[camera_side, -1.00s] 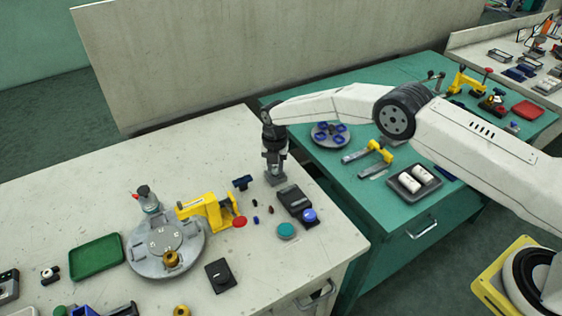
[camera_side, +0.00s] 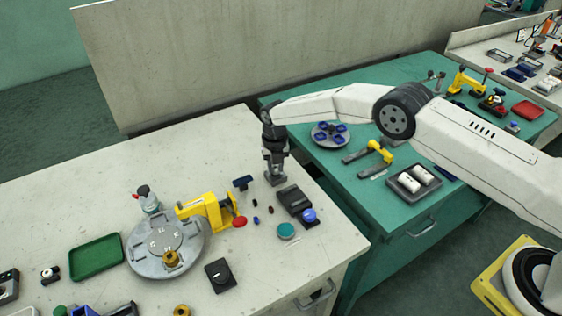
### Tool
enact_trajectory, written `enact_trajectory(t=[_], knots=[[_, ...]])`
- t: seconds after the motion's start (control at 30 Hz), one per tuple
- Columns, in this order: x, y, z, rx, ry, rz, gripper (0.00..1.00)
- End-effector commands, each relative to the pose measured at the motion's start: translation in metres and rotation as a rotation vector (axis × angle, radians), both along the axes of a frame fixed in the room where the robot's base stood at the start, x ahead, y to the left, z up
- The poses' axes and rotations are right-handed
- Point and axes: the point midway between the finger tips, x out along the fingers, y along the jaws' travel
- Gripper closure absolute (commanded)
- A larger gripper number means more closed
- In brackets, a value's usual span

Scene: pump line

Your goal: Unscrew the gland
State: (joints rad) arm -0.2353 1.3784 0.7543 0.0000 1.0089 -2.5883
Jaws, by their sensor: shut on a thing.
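My gripper (camera_side: 275,172) points straight down at the far right part of the white bench. It is shut at the top of a small grey block (camera_side: 277,181) that stands on the bench. The gland is too small and too covered by the fingers to make out; what the fingers close on sits at the block's top.
In front of the block are a dark box (camera_side: 293,199), a blue knob (camera_side: 309,215) and a teal disc (camera_side: 287,231). A yellow clamp (camera_side: 205,211) stands beside a round grey plate (camera_side: 150,262). A green tray (camera_side: 96,257) lies left. Behind is bare bench.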

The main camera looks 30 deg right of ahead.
Motion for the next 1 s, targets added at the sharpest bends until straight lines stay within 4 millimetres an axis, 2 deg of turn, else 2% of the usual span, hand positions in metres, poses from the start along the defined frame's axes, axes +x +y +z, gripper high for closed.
enact_trajectory(t=[0.4, 0.7, 0.73, 0.77, 0.8, 1.0], knots=[[0.0001, 0.0001, 0.0004, 0.0, 0.0, 0.296, 1.0], [0.0001, 0.0001, 0.0004, 0.0, 0.0, 0.323, 1.0], [0.0001, 0.0001, 0.0004, 0.0, 0.0, 0.323, 0.64], [0.0001, 0.0001, 0.0004, 0.0, 0.0, 0.323, 0.54], [0.0001, 0.0001, 0.0004, 0.0, 0.0, 0.323, 0.49], [0.0001, 0.0001, 0.0003, 0.0, 0.0, 0.322, 0.49]])
